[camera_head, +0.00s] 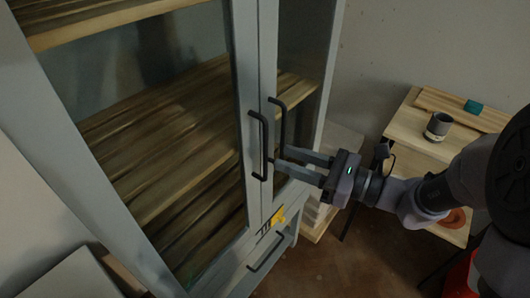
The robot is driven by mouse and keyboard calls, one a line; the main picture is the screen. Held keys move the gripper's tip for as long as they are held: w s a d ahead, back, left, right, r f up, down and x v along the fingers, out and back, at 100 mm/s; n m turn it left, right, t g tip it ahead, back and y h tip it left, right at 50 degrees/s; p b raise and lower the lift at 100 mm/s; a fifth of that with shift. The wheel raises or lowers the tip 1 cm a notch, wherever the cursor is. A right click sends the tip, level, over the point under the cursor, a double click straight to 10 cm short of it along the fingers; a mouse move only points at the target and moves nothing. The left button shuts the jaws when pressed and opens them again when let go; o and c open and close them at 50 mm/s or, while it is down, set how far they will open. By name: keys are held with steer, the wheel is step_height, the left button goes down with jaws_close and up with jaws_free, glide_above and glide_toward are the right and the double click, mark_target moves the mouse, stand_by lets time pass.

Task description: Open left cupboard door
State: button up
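The grey cupboard's left door (247,100) has a large glass pane and looks shut. Its dark bar handle (265,150) stands upright near the door's right edge. The right door (267,60) is beside it, also seemingly shut, with its own dark handle (283,125). My gripper (279,157) reaches in from the right at handle height. Its two fingers are apart with a visible gap, and the tips are close to the lower parts of both handles. I cannot tell whether they touch either handle. Nothing shows held between the fingers.
A drawer handle (268,254) and a yellow-and-black label (277,216) are below the doors. A wooden table (412,128) at right holds a grey cup (438,126) and a teal block (473,106). Bare floor (370,255) shows at lower centre-right.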

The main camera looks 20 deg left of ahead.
glide_above(266, 177)
steer(key=shift+w+a+b, duration=0.15)
steer(key=shift+w+b, duration=0.15)
steer(key=shift+b, duration=0.1)
jaws_close()
stand_by(1.2)
